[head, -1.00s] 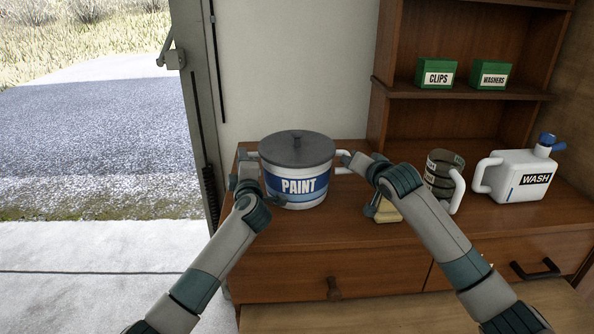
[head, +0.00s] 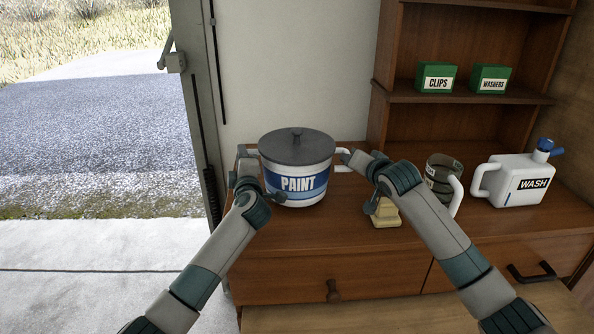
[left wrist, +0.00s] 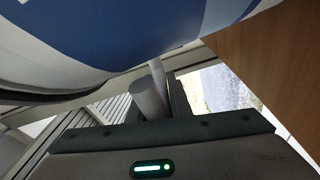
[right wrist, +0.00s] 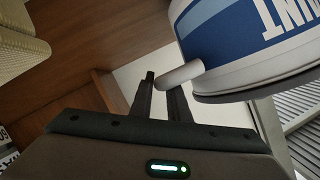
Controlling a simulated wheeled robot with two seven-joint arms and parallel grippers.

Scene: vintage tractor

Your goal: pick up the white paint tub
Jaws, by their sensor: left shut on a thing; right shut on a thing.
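The white paint tub (head: 298,198) has a blue PAINT label, a grey lid with a knob and a white handle on each side. It is upright over the wooden cabinet top (head: 345,215); I cannot tell clearly whether a gap shows under it. My left gripper (head: 246,157) is shut on the tub's left handle, which shows in the left wrist view (left wrist: 150,98). My right gripper (head: 350,158) is shut on the right handle, seen between its fingers in the right wrist view (right wrist: 180,74). Part of the left handle is hidden by the gripper.
A cream block-like object (head: 386,213) sits beside my right forearm. A dark mug with a pale handle (head: 456,196) and a white WASH jug (head: 512,182) stand to the right. Green CLIPS (head: 437,77) and WASHERS (head: 489,79) boxes are on the shelf. A door frame (head: 197,100) is close on the left.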

